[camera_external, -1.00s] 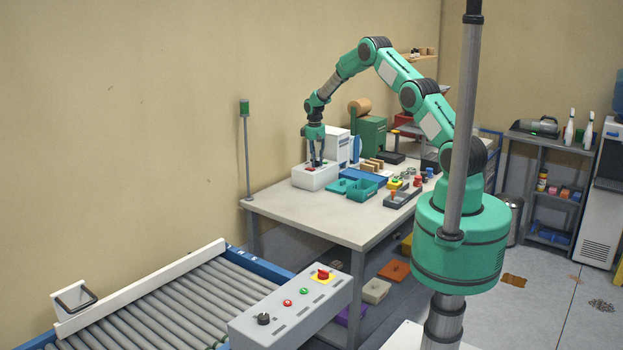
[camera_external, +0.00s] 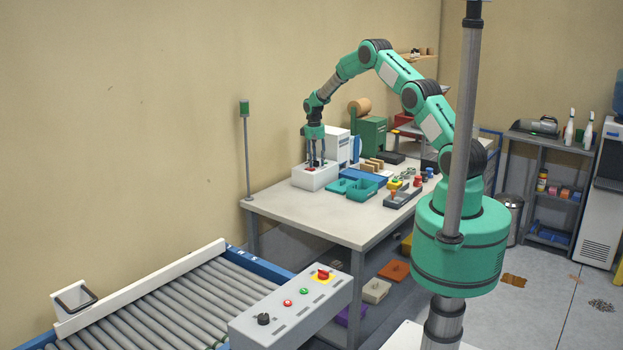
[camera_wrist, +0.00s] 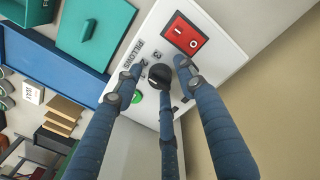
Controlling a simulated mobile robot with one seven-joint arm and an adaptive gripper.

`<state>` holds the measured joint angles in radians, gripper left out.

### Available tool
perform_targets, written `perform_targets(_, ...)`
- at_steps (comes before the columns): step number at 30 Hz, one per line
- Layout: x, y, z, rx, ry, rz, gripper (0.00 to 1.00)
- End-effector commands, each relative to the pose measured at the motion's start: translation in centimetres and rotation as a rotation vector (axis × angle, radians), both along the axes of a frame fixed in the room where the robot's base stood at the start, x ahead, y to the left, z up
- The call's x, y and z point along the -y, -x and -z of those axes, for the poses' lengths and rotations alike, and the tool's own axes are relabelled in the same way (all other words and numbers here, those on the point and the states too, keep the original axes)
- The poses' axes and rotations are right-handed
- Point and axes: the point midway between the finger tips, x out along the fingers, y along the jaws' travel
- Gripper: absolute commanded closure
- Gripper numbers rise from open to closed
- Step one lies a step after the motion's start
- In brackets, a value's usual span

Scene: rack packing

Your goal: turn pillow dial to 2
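The pillow dial (camera_wrist: 160,75) is a black round knob on the top of a white box (camera_wrist: 215,55) in the wrist view. A label that seems to read "PILLOWS" and small printed numbers lie beside it; where its pointer stands is too small to tell. My gripper (camera_wrist: 159,84) has three dark blue fingers spread around the dial, with visible gaps between the fingertips and the knob. It is open and holds nothing. In the external view, my gripper (camera_external: 316,163) points down over the white box (camera_external: 315,179) on the table, and the dial is hidden there.
A red rocker switch (camera_wrist: 186,34) and a green button (camera_wrist: 137,97) sit on the same panel close to my fingers. The wall is close behind.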

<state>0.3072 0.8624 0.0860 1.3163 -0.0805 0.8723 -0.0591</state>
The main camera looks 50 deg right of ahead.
Motion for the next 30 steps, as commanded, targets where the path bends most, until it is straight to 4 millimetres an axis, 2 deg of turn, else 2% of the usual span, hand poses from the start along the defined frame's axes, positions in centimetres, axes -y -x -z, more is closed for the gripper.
perform_targets(10,0.0,0.0,-0.1,0.001,0.000,0.000,0.56)
perform_targets(16,0.0,-0.1,-1.1,0.001,0.000,-0.001,0.56)
perform_targets(23,-0.2,-0.1,-4.1,0.002,0.000,-0.001,0.56)
perform_targets(30,-0.5,-0.2,-8.1,0.003,0.001,-0.001,0.56)
